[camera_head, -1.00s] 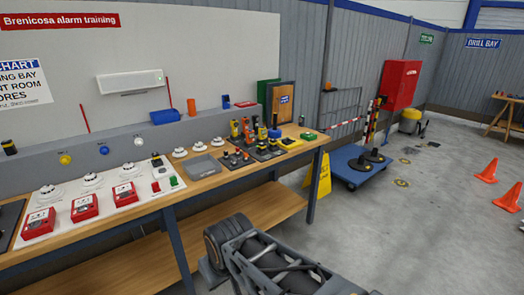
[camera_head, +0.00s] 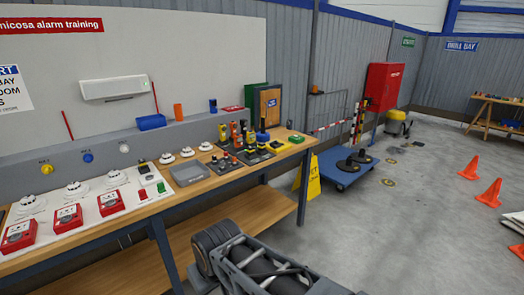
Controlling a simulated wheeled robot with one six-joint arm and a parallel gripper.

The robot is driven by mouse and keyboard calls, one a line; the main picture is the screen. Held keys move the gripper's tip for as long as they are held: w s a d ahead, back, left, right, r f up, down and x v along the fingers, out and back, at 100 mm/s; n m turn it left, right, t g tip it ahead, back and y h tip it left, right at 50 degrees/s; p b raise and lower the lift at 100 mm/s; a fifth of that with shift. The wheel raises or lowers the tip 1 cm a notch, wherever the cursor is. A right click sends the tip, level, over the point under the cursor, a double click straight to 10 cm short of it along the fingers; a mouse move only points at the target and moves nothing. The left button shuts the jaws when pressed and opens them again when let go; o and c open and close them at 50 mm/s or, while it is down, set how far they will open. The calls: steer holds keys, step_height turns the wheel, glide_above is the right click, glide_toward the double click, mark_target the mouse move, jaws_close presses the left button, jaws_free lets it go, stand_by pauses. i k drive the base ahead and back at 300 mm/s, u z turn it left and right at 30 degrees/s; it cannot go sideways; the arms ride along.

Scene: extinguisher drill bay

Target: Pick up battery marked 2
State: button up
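No number 2 can be read on anything on the workbench (camera_head: 185,228), so I cannot tell which item is the battery marked 2. A cluster of yellow, orange, black and blue items (camera_head: 241,137) stands on dark bases toward the bench's far right end. Some may be batteries or handheld tools, too small to tell. My folded arm shows at the bottom centre, in front of the bench. My gripper cannot be made out in the view.
A grey tray (camera_head: 189,174) and red call points (camera_head: 68,218) lie on the bench. A yellow floor sign (camera_head: 309,177) and blue trolley (camera_head: 343,170) stand past its right end. Orange cones (camera_head: 489,194) stand at right. The floor between is mostly clear.

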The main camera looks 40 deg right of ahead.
mark_target(142, 164)
steer(key=i, duration=0.5)
steer(key=u, duration=0.55)
steer(key=i, duration=1.65)
steer(key=u, duration=0.65)
